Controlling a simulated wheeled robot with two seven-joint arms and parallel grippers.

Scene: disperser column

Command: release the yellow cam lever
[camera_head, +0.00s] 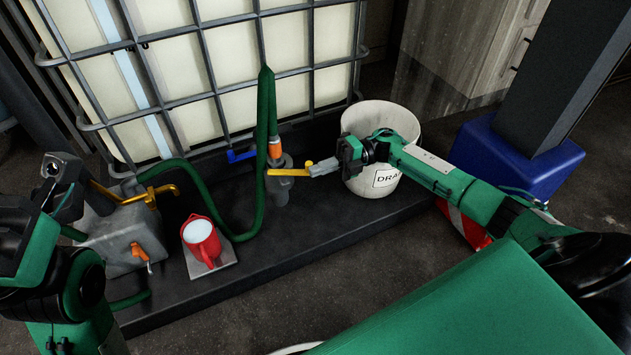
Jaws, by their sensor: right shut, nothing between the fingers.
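The yellow cam lever (285,172) sticks out to the right from a grey coupling (281,190) below an orange collar, where the green hose comes down in front of the caged tank. My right gripper (313,168) reaches in from the right, shut and empty. Its fingertips are at the lever's outer end; I cannot tell whether they touch it. A small yellow piece also shows at the fingertips. My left gripper (62,178) is at the left edge, beside a grey box; its fingers are not clear.
A blue lever (241,156) sits left of the coupling. A red jug (201,240) stands on a pale plate. A grey box (125,240) carries a brass tap and an orange handle. A white drain bucket (405,118) stands behind my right forearm. The dark tray's front is clear.

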